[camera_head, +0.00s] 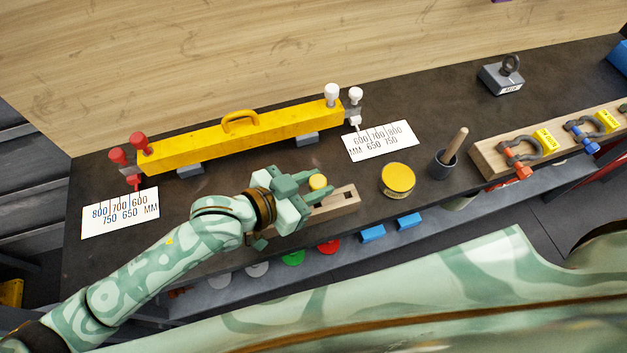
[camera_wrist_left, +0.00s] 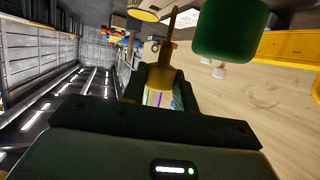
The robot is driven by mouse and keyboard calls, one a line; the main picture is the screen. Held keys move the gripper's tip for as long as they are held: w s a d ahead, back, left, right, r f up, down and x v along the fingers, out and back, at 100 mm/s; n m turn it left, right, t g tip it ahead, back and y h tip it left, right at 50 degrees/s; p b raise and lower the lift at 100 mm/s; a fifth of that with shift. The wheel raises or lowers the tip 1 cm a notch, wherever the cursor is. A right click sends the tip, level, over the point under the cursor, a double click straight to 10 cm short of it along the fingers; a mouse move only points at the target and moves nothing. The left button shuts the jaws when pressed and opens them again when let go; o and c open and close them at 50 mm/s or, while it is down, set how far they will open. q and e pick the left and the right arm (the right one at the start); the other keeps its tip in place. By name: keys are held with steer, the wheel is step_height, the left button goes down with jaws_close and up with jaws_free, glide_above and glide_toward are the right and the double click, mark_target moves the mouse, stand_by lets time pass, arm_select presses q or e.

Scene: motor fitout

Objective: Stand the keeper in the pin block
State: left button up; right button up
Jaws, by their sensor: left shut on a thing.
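The pin block (camera_head: 343,198) is a pale wooden block with dark slots in its top, near the front edge of the dark bench. My left gripper (camera_head: 312,184) is over its left part, hiding that end. It is shut on the keeper (camera_head: 318,181), a small piece with a round yellow top. In the left wrist view the keeper (camera_wrist_left: 160,79) shows yellow between the dark fingers. Its lower end is hidden in the head view, so I cannot tell whether it touches the block. My right gripper is not in view.
A yellow-lidded tin (camera_head: 397,179) and a dark cup (camera_head: 443,164) with a wooden handle stand right of the block. A long yellow beam (camera_head: 240,134) lies behind. A wooden rack (camera_head: 490,155) with shackles is at right.

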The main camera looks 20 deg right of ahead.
arm_select(q)
steer(key=shift+p, duration=0.6)
stand_by(0.9)
steer(key=shift+f+b, duration=1.05)
steer(key=shift+f, duration=0.65)
steer(key=o, duration=1)
steer(key=shift+a+f, duration=0.1)
steer(key=p+v, duration=0.2)
steer(key=v, duration=1.4)
steer(key=shift+s+r, duration=0.1)
steer(key=shift+r, duration=0.1)
